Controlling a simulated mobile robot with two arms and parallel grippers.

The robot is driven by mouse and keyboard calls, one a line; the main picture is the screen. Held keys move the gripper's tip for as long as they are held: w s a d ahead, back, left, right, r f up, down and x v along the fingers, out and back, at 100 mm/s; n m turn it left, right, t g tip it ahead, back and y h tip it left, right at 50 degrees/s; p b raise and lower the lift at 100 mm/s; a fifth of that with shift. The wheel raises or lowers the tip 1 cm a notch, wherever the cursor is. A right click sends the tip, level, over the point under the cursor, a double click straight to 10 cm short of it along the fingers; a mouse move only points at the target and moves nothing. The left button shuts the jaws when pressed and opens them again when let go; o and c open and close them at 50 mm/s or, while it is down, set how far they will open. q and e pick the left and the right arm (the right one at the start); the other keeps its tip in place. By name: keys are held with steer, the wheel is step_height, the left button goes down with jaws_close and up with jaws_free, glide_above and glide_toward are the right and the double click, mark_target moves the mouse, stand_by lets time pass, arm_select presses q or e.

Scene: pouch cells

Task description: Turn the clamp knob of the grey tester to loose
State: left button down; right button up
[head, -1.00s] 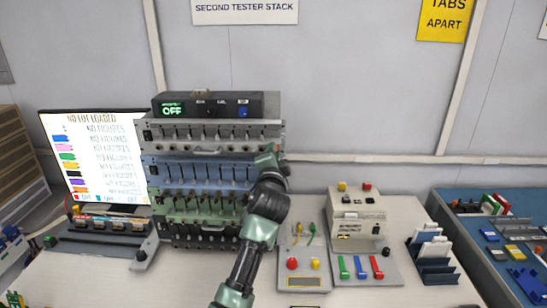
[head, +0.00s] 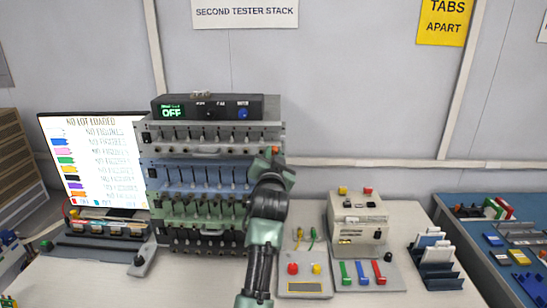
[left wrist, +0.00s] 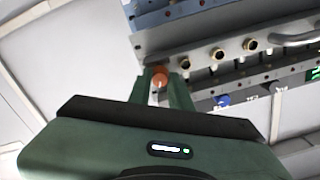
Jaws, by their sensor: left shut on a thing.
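The grey tester (head: 212,150) is the top drawer-like unit of the stack, under the black box that reads OFF. Its clamp knob (left wrist: 160,76) is orange-red and sits at the unit's end, between the fingers in the left wrist view. It also shows as a small red spot at the right end in the head view (head: 275,149). My left gripper (head: 274,158) is at that right end, shut on the knob. It also shows from behind in the left wrist view (left wrist: 161,88). The fingers partly hide the knob. My right gripper is not in view.
Blue (head: 195,176), green (head: 190,209) and black units sit below the grey one. A monitor (head: 95,160) stands left of the stack. A beige machine (head: 358,220) and a dark blue rack (head: 437,272) stand to the right on the white table.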

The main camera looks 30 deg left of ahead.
arm_select(q)
steer(key=shift+f, duration=0.1)
stand_by(0.4)
steer(key=c, duration=1.3)
jaws_free()
steer(key=b+v, duration=0.2)
steer(key=v, duration=0.5)
steer(key=shift+s+d, duration=0.2)
steer(key=shift+s, duration=0.15)
